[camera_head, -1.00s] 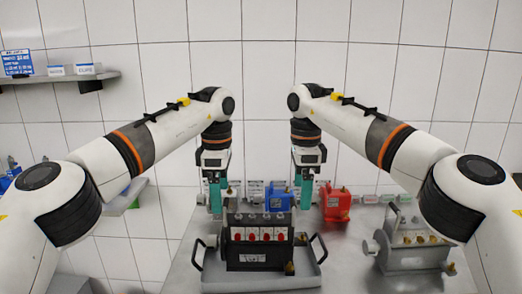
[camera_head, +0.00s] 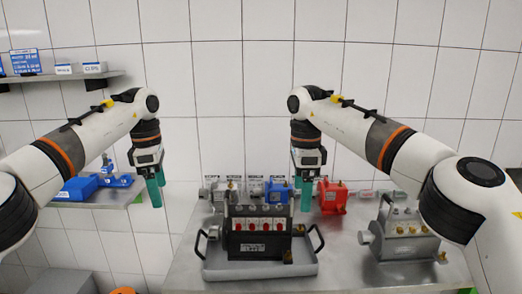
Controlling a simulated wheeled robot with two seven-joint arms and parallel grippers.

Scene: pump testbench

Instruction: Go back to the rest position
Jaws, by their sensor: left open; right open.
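My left gripper (camera_head: 154,190) has green fingers pointing down and hangs open and empty, left of the table and in front of the lower shelf's right end. My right gripper (camera_head: 307,190) also points down, open and empty, above the back of the table between the blue pump (camera_head: 278,193) and the red pump (camera_head: 332,197). Neither gripper holds anything. A black block with red-and-white fronts (camera_head: 258,234) stands upright in the grey tray (camera_head: 222,272) with dark handles, in front of and below my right gripper.
A grey metal fixture with brass fittings (camera_head: 405,238) stands on the right of the table (camera_head: 345,270), near my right arm. Blue parts (camera_head: 78,188) lie on the lower left shelf. An upper shelf (camera_head: 60,79) holds signs and small boxes. The tiled wall is behind.

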